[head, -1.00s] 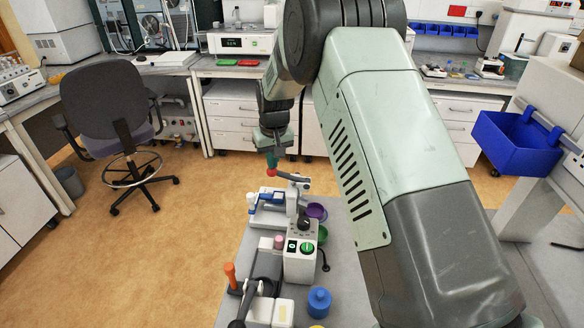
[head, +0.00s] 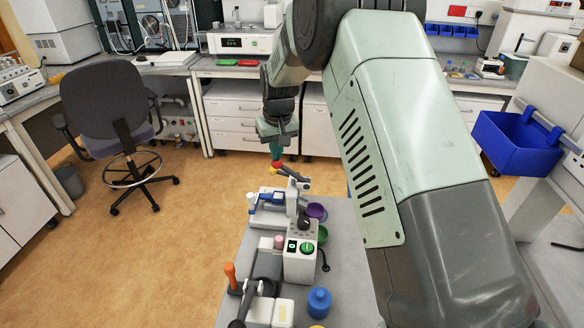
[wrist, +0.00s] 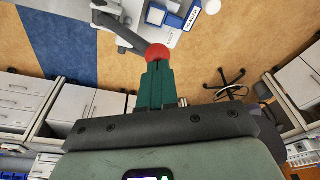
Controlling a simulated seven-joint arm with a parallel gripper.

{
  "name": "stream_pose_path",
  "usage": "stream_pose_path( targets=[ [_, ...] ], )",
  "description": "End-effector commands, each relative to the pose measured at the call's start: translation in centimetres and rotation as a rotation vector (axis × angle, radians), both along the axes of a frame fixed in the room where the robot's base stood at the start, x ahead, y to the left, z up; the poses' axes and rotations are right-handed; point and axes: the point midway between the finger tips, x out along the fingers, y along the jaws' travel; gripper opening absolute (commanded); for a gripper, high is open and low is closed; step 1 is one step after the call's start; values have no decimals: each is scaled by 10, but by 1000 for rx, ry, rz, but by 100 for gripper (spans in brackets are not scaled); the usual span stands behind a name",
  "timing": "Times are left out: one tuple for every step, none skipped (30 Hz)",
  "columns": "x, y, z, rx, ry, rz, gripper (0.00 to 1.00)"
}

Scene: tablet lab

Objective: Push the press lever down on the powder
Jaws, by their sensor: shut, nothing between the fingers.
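The press lever (head: 293,175) is a dark bar with a red ball knob (head: 277,164) at its free end, on a light grey press (head: 291,203). The lever tilts up toward the knob. My gripper (head: 275,151) is shut and empty, its green fingertips pointing down right at the knob. In the wrist view the fingertips (wrist: 155,72) appear to touch the red knob (wrist: 157,52), with the dark lever (wrist: 122,33) running away to the upper left. A blue part (head: 271,197) sits at the press's left side. I cannot make out any powder.
A blue bottle (head: 319,302) and an orange-handled device (head: 231,274) stand nearer.

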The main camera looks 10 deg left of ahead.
Motion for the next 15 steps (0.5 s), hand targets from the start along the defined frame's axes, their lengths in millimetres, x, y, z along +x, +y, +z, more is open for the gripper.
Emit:
stream_pose_path(
  targets=[
    [0,-1,2,0,-1,0,0],
    [0,-2,4,1,-1,-1,0],
    [0,-2,5,1,-2,-1,0],
    [0,-3,7,1,-1,-1,0],
    [0,-4,8,1,-1,-1,0],
    [0,-4,10,1,-1,-1,0],
    [0,-5,11,1,-1,-1,0],
    [0,-5,11,1,-1,-1,0],
    [0,-5,12,0,0,-1,0],
    [0,-5,12,0,0,0,0],
    [0,-5,12,0,0,0,0],
    [0,-5,12,0,0,0,0],
    [0,-5,12,0,0,0,0],
    [0,-5,12,0,0,0,0],
    [0,-5,12,0,0,0,0]
  ],
)
